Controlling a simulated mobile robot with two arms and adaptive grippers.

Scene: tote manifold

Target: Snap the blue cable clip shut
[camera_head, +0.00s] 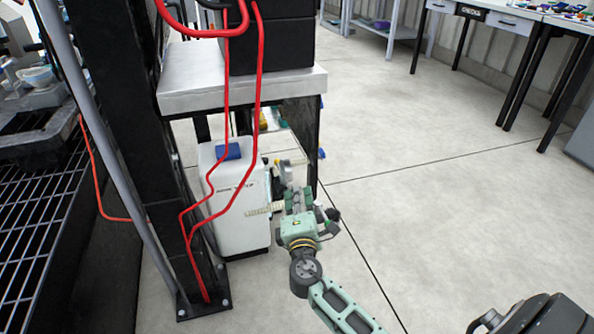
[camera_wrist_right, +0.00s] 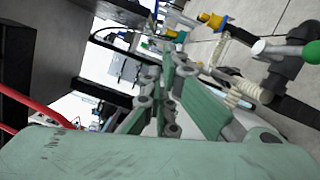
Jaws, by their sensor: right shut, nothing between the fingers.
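My right gripper (camera_head: 297,197) is low beside the white machine, under the grey-topped bench, with its fingers pointing away from me. It is shut and empty. In the right wrist view its green fingers (camera_wrist_right: 168,100) fill the middle and hide part of what lies ahead. I cannot make out the blue cable clip for sure. Small blue parts (camera_head: 321,153) show at the bench's right leg, beyond the gripper, too small to identify. A blue block (camera_head: 229,152) sits on top of the white machine. My left gripper is not in view.
The white machine (camera_head: 232,222) stands left of the gripper, beneath the bench (camera_head: 240,92). A ribbed beige hose (camera_head: 264,209) and valve-like parts with a yellow piece (camera_wrist_right: 212,21) are close by. Red cables (camera_head: 228,100) hang down a black post. Open floor lies to the right.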

